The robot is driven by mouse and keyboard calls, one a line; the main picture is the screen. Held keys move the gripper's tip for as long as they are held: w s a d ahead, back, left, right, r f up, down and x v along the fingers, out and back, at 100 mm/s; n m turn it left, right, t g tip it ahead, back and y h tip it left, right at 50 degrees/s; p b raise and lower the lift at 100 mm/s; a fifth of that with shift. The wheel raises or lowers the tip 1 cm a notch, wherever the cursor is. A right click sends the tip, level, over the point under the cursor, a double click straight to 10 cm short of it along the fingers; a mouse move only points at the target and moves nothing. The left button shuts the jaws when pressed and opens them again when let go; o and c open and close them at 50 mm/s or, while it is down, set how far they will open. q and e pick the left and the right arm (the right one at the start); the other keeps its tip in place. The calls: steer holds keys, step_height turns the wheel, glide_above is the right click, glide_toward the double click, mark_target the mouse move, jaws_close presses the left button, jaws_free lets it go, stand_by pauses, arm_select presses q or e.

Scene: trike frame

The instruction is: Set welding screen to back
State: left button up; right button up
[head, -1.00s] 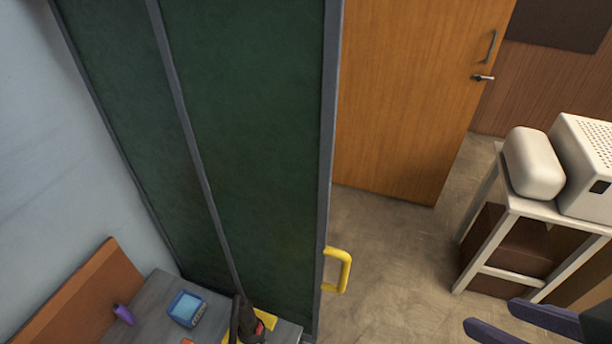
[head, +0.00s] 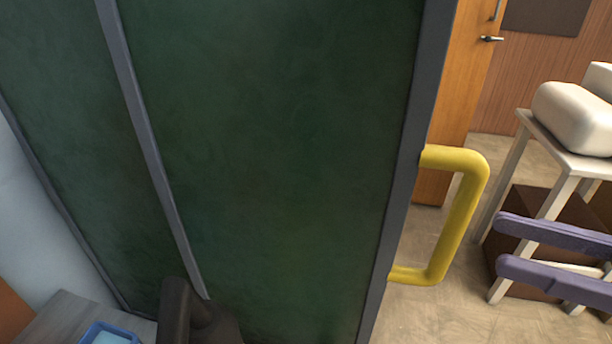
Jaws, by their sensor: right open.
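The welding screen (head: 270,130) is a dark green panel with grey metal framing. It fills most of the head view from the left to the middle. A yellow D-shaped handle (head: 461,215) sticks out from its right edge post. My right gripper (head: 502,244) shows two purple fingers at the right, spread apart with nothing between them. The fingertips are just right of the handle in the picture and apart from it. My left gripper is not in view.
A grey bench (head: 62,318) with a blue device (head: 108,334) is at the lower left. A dark object (head: 190,310) stands before the screen's bottom. A white table (head: 560,150) carrying pale appliances is at the right. A wooden door (head: 458,90) is behind the screen.

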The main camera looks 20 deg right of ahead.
mark_target(443, 228)
steer(key=x, duration=0.9)
steer(key=shift+w+a, duration=0.2)
steer(key=shift+a, duration=0.15)
steer(key=shift+c, duration=0.2)
steer(key=c, duration=0.6)
jaws_close()
steer(key=shift+d, duration=0.1)
